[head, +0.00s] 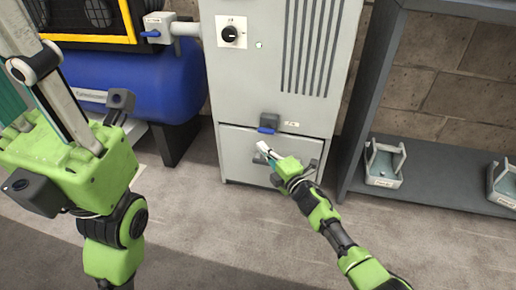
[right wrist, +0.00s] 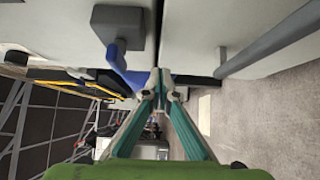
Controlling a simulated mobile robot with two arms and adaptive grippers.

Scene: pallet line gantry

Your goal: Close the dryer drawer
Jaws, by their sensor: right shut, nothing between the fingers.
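The dryer is a tall grey cabinet (head: 265,85) in the head view. Its drawer (head: 238,160) is the wide grey front at the bottom, with a bar handle that also shows in the right wrist view (right wrist: 265,45). A narrow dark seam runs along the drawer's top edge; I cannot tell whether the drawer is fully in. A grey latch with a blue lever (head: 267,129) sits just above it. My right gripper (head: 262,149) is shut and empty in front of the drawer, below the lever; contact is unclear. My left gripper (head: 15,70) is raised at the left, its fingertips cut off.
A blue tank (head: 170,85) stands left of the cabinet. A dark shelf unit (head: 440,185) stands to the right, with small grey trays (head: 383,180) on its low board. The grey floor (head: 220,225) in front of the drawer is clear apart from my arms.

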